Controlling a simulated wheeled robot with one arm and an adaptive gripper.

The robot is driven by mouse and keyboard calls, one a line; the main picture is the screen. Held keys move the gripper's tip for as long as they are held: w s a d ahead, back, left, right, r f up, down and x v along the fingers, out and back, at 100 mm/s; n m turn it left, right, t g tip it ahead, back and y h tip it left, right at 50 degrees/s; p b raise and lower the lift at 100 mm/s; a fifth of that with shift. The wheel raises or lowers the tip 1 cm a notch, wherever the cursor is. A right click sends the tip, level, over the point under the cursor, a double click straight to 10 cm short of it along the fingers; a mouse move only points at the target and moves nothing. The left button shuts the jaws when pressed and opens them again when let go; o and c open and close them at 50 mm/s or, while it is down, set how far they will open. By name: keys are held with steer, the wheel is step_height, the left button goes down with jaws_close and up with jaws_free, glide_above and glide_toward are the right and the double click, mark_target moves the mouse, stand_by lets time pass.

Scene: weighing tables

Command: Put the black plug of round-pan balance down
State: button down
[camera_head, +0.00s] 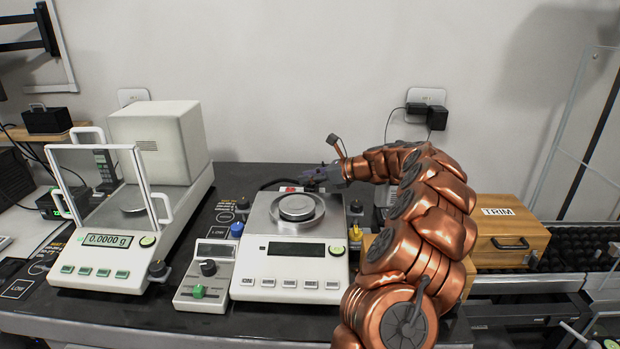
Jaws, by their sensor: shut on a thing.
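A dark cable (270,183) runs from the gripper area to the left behind the balance. Whether the plug touches the table cannot be seen.
A balance with a glass shield (100,273) reading 0.0000 g stands at left. A small control box (205,277) sits between the balances. A wooden TRIM box (510,235) is at right. A wall socket (424,97) holds black adapters. Little table is free behind the balance.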

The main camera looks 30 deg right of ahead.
steer(key=shift+f, duration=0.1)
steer(key=c, duration=1)
jaws_free()
steer(key=shift+o, duration=0.2)
